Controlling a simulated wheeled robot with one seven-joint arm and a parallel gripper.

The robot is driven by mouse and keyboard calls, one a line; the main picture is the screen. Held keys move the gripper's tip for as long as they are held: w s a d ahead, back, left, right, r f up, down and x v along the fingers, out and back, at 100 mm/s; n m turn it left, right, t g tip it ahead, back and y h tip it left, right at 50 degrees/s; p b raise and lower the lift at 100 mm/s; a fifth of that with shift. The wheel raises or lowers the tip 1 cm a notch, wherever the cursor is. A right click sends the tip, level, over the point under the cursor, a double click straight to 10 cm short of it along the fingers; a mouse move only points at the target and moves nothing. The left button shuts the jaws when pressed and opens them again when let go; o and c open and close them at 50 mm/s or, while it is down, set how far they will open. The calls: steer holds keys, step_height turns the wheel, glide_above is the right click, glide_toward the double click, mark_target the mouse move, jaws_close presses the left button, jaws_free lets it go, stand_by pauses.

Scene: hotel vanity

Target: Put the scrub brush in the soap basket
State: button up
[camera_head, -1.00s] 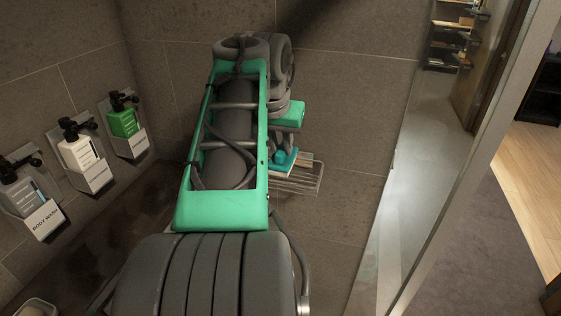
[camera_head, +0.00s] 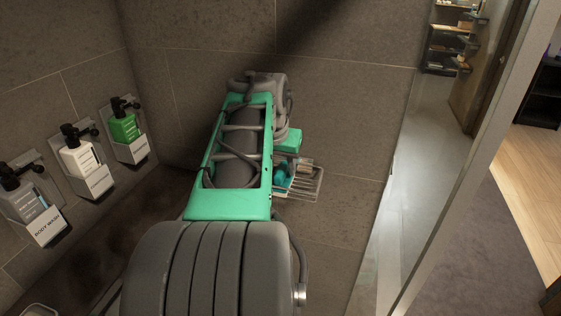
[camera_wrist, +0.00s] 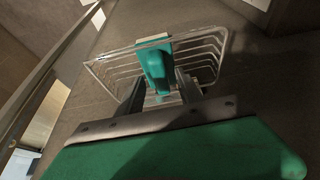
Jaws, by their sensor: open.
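The scrub brush (camera_wrist: 156,68) is teal with a pale edge. In the wrist view it stands between my two gripper fingers, within the outline of the wire soap basket (camera_wrist: 212,60). My gripper (camera_wrist: 161,88) is open around the brush; I cannot tell if a finger still touches it. In the head view the brush (camera_head: 283,175) shows beside my arm, at the left part of the basket (camera_head: 314,187), which is fixed to the tiled wall. My fingers are mostly hidden there. Whether the brush rests on the basket floor is unclear.
Body wash (camera_head: 28,205), a white bottle (camera_head: 78,157) and a green bottle (camera_head: 124,128) hang in wall holders at the left. A glass panel edge (camera_head: 470,130) stands at the right. The wall right of the basket is clear.

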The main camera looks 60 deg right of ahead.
steer(key=w+p+v, duration=0.1)
steer(key=p+v, duration=0.1)
steer(key=v, duration=0.9)
steer(key=w+a+f+n+t+y, duration=0.1)
steer(key=w+a+f+n, duration=0.3)
steer(key=w+a, duration=0.3)
steer(key=w+a+f+n+t, duration=0.1)
steer(key=w+a+f+n, duration=0.25)
steer(key=w+a, duration=0.4)
steer(key=a+f+n+y, duration=0.1)
steer(key=a+f+n, duration=0.3)
steer(key=a, duration=0.7)
steer(key=a+f+n+t+y, duration=0.1)
steer(key=a+f+n+y, duration=0.1)
steer(key=a+f+n, duration=0.2)
steer(key=s+a+f, duration=0.1)
steer(key=a+f, duration=0.2)
steer(key=a, duration=0.5)
steer(key=shift+a+n+t+y, duration=0.3)
steer(key=shift+n, duration=0.05)
steer(key=shift+c, duration=0.2)
